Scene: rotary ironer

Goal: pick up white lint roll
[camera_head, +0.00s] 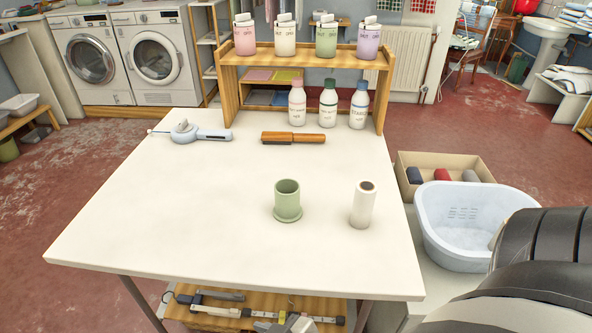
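The white lint roll (361,207) stands upright on the white table (190,225), near its right edge. Its dark hollow core shows at the top. A green cup-shaped holder with a round base (288,201) stands to its left, apart from it, and looks empty.
A wooden brush (293,138) and a pale blue handled tool (195,133) lie farther back. A wooden shelf (229,95) with bottles stands at the table's back edge. A pale basket (465,250) sits to the right. The table's left and front areas are clear.

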